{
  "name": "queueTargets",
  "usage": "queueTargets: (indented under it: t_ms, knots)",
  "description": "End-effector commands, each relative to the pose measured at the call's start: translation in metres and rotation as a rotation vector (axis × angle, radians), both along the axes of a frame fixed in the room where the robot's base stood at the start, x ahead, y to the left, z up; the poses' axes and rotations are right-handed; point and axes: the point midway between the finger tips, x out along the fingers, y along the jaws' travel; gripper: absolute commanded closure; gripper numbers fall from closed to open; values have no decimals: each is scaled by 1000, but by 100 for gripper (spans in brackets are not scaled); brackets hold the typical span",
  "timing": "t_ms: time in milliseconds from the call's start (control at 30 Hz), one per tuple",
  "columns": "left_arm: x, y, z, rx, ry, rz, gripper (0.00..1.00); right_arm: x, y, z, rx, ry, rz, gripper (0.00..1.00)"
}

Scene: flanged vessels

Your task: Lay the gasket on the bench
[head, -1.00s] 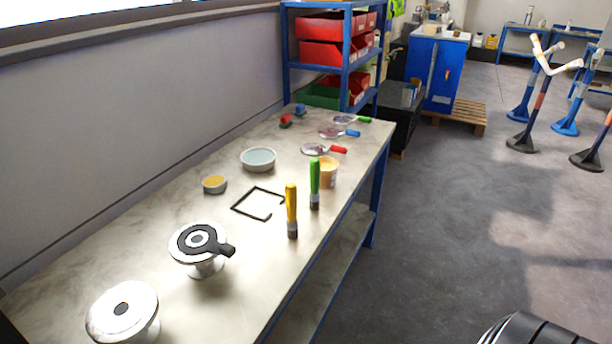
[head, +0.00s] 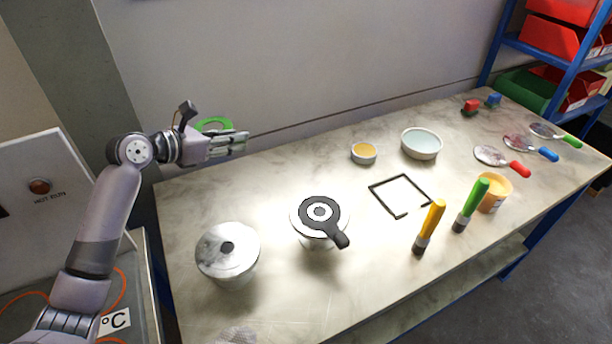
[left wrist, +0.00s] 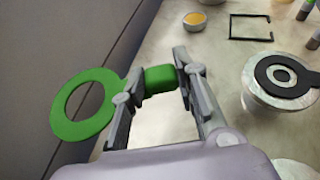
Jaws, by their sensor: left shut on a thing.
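A green ring gasket with a tab shows in the head view (head: 226,122) and in the left wrist view (left wrist: 82,130). My left gripper (head: 242,142) is shut on its tab, also seen in the left wrist view (left wrist: 158,80). It holds the ring in the air near the wall, above the bench's left back. Part of the ring is hidden behind the gripper in the head view. The bench (head: 370,275) has a pale marbled top. A black ring with a handle (head: 337,231) lies on a flanged vessel (head: 297,218). My right gripper is not in view.
A bare flanged vessel (head: 232,262) stands front left. A black square frame (head: 384,205), yellow-filled dish (head: 364,154), pale bowl (head: 422,146), yellow brush (head: 432,222) and green brush (head: 472,204) stand to the right. The bench's left back is clear.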

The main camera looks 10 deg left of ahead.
Motion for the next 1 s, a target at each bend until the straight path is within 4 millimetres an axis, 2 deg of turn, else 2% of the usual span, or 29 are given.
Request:
queueTargets:
  t_ms: [67,167,333,600,700,867,1000]
  knots:
    - [0,0,-3,-1,1,-1,100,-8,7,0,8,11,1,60]
    - [-1,-1,-19,-3,5,-1,100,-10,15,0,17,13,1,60]
    - [-2,-1,-64,-3,8,0,100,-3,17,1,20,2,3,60]
    - [-1,0,-133,-3,4,0,100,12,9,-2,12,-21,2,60]
    - [-1,-1,-148,-1,2,0,100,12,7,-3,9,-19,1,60]
    - [-1,-1,-160,-2,0,-1,100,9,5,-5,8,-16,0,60]
    - [-1,0,-182,-2,3,0,100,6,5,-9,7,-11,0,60]
